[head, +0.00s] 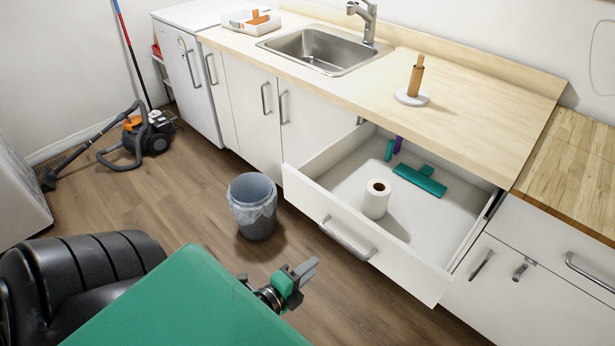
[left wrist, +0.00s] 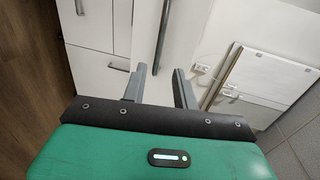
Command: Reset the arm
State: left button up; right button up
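My left gripper (head: 308,270) is in the lower middle of the head view, at the end of my green arm, in the air in front of the open drawer and apart from it. In the left wrist view my left gripper (left wrist: 158,72) shows two grey fingers spread apart with nothing between them. White cabinet fronts stand beyond the fingers. My right gripper is in neither view.
An open drawer (head: 330,217) juts out, holding a paper roll (head: 376,199) and a green tool (head: 420,181). A lined bin (head: 253,206) stands left of it. A vacuum cleaner (head: 148,132) is far left. The floor between them is clear.

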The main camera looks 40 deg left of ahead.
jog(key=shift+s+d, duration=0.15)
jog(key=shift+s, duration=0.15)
pick_arm(q)
jog(key=s+a+f+n+g+y, duration=0.1)
jog(key=s+f+n+g, duration=0.35)
jog(key=f, duration=1.15)
jog(key=s+f+n+g, duration=0.3)
jog(key=s+f+n, duration=0.15)
jog(key=f, duration=1.25)
jog(key=s+d+f+n+g, duration=0.2)
jog(key=s+f+n+g, duration=0.5)
jog(key=s+f, duration=1)
jog(key=s, duration=0.4)
jog(key=shift+p, duration=0.4)
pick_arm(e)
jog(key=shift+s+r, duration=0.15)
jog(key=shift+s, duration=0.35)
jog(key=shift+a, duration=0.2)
